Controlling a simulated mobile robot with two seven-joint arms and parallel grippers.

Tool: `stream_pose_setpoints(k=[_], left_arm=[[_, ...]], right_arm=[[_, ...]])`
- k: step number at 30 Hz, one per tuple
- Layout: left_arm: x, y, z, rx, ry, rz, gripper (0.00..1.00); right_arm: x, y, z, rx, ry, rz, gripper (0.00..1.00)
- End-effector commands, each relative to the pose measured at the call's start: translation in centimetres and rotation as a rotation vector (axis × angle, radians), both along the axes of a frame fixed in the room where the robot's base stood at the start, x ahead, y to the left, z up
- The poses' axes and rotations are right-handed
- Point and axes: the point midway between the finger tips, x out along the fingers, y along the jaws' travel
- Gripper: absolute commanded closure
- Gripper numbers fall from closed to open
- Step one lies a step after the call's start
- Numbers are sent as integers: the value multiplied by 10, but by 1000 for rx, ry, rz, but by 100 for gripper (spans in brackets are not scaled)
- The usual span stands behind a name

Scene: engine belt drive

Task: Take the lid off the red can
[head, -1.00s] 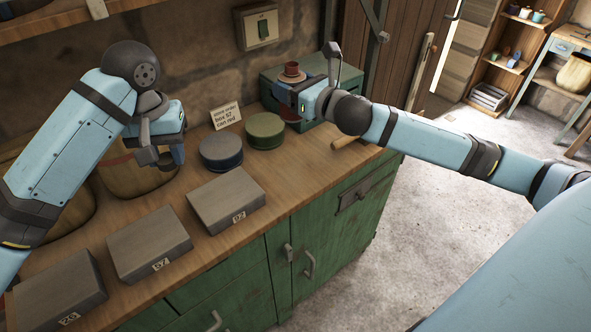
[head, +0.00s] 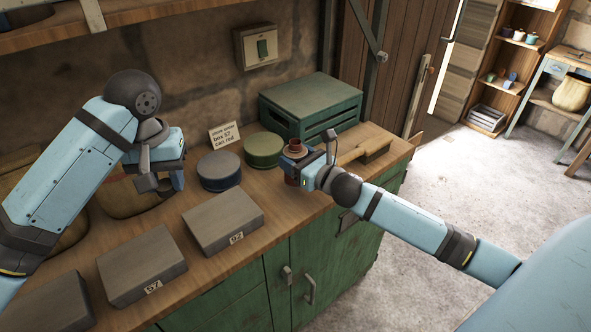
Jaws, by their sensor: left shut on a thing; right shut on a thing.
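The red can (head: 290,180) is at the right part of the bench, beside the green tin. Its brownish-red lid with a knob (head: 294,149) shows on top. My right gripper (head: 291,167) is shut on the can just below the lid and covers much of its side. I cannot tell whether the can touches the bench. My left gripper (head: 163,184) hangs over the bench at the left, in front of a brown sack. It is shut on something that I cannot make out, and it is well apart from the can.
A blue-grey tin (head: 219,170) and the green tin (head: 263,149) stand behind the grey boxes, 92 (head: 222,220) and 57 (head: 140,262). A small card (head: 223,134) stands behind the tins. A green crate (head: 312,104) is at the back right. A wooden object (head: 366,143) lies right of the can.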

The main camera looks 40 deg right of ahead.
Motion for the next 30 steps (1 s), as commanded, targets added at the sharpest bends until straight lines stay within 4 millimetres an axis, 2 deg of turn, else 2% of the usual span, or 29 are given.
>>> stream_pose_setpoints(k=[7,19,20,21,22,23,30], left_arm=[[0,0,-5,0,0,0,92],[0,0,-8,0,0,0,92],[0,0,-6,0,0,0,92],[0,0,-6,0,0,0,92],[0,0,-6,0,0,0,92],[0,0,-6,0,0,0,92],[0,0,-6,0,0,0,92]], right_arm=[[0,0,-33,4,1,-1,100],[0,0,-39,0,-1,1,100],[0,0,-38,0,1,0,33],[0,0,-38,0,1,0,24],[0,0,-38,0,1,0,17],[0,0,-38,0,1,0,15],[0,0,-37,0,1,0,15]])
